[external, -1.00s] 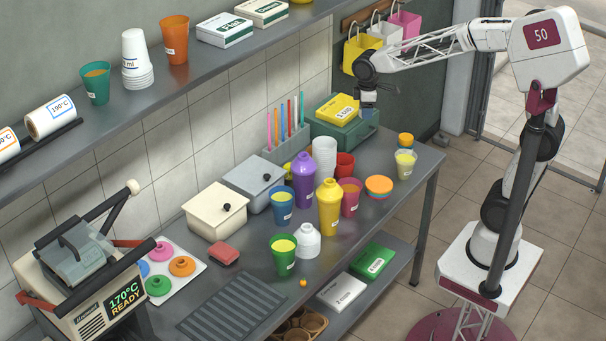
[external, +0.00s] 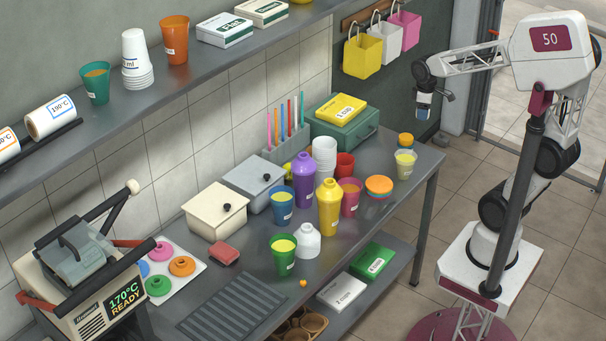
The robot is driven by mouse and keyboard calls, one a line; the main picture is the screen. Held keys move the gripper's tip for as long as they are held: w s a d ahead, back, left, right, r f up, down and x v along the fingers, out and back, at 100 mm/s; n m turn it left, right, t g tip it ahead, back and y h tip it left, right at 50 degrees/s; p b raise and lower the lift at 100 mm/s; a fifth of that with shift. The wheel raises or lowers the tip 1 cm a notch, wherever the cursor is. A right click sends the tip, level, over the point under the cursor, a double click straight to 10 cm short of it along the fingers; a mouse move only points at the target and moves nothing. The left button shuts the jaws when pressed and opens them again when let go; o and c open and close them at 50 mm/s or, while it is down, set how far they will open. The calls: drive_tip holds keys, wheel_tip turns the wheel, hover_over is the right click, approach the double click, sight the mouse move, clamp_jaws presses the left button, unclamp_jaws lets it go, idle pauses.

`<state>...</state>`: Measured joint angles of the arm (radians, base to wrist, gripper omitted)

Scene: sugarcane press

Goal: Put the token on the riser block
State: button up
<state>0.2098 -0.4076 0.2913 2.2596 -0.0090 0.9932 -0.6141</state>
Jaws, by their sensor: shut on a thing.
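My gripper (external: 423,115) is at the upper right, in the air past the table's far right end. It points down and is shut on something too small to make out. No token can be told for certain, in the jaws or elsewhere. A small orange piece (external: 303,283) lies near the table's front edge. Coloured discs, such as an orange one (external: 182,266), lie on a white tray (external: 196,277). Which thing is the riser block is unclear. A low red block (external: 224,254) lies right of the tray. A yellow block (external: 341,109) lies on a green box (external: 360,133).
A purple bottle (external: 304,183), a yellow bottle (external: 329,208) and several cups crowd the table's middle. A holder (external: 286,141) carries upright coloured sticks. Hanging bins (external: 362,54) are on the wall left of my gripper. A shelf overhangs the table's back. A press (external: 85,285) stands at lower left.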

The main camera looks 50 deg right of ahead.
drive_tip(key=s+d+f+m, duration=0.1)
drive_tip(key=s+d, duration=0.2)
drive_tip(key=s, duration=0.3)
wheel_tip(320, 180, down, 11)
drive_tip(key=shift+w+f, duration=0.15)
drive_tip(key=shift+w, duration=0.05)
drive_tip(key=shift+w, duration=0.1)
hover_over(406, 137)
drive_tip(key=shift+d+f, duration=0.15)
drive_tip(key=shift+f, duration=0.6)
idle(0.5)
drive_tip(key=shift+f, duration=0.1)
drive_tip(key=shift+f, duration=1.65)
drive_tip(key=shift+f, duration=0.15)
